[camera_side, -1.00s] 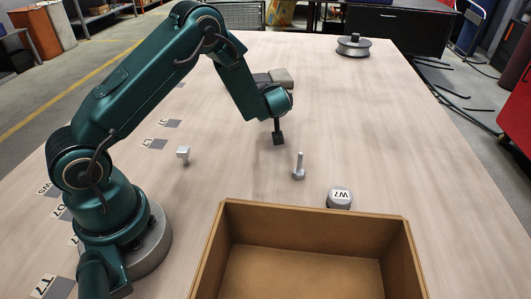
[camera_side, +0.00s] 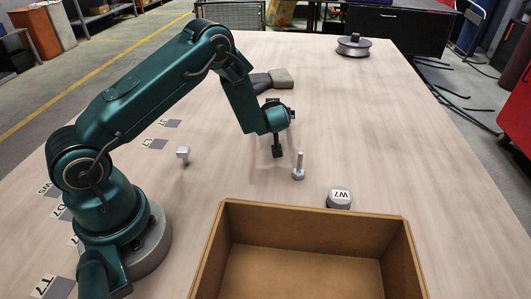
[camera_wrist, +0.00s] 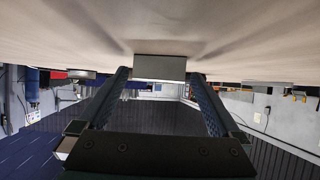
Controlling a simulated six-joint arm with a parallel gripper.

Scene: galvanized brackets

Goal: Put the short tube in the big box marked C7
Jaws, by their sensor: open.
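My gripper (camera_side: 278,152) is low over the middle of the table, its jaws pointing down in the side view. In the wrist view its two dark fingers (camera_wrist: 165,92) are spread apart. A grey rectangular block-like thing (camera_wrist: 160,67) shows between their tips; I cannot tell what it is or whether they touch it. An upright grey post on a wider foot (camera_side: 299,168) stands just right of my gripper. A big open brown box (camera_side: 310,212) is at the front, empty where I see inside. No C7 mark is readable on it. I cannot make out which thing is the short tube.
A grey piece marked W7 (camera_side: 340,198) lies behind the box's back wall. A small grey part (camera_side: 183,153) stands left of my gripper. Dark and tan pieces (camera_side: 270,81) and a grey spool (camera_side: 354,46) lie farther back. The right side of the table is clear.

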